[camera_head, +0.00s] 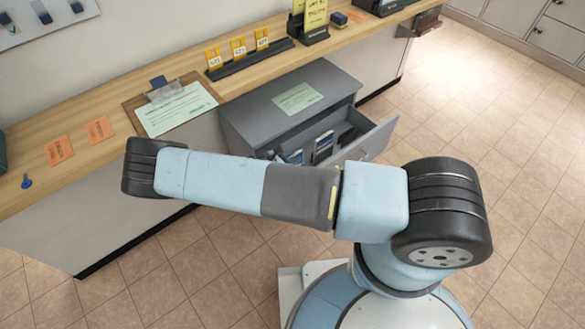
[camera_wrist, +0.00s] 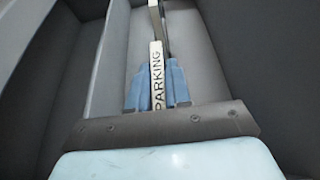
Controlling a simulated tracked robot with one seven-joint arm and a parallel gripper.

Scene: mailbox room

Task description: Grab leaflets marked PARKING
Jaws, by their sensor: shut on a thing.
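A thin upright stack marked PARKING (camera_wrist: 157,65) shows edge-on in the wrist view, with its printed white edge facing the camera. My gripper (camera_wrist: 157,88) has its two blue fingers closed on either side of this stack. The stack and the fingers are inside a grey drawer compartment (camera_wrist: 195,50). In the head view the open drawer (camera_head: 372,140) of a grey cabinet shows blue and dark items inside. My arm hides part of the drawer front there, and I cannot tell the gripper apart.
A grey divider (camera_wrist: 108,60) stands left of the fingers. In the head view a green sheet (camera_head: 298,98) lies on the cabinet top. A clipboard (camera_head: 178,108), orange cards (camera_head: 99,130) and yellow-tagged holders (camera_head: 238,48) are on the wooden counter. The tiled floor at right is clear.

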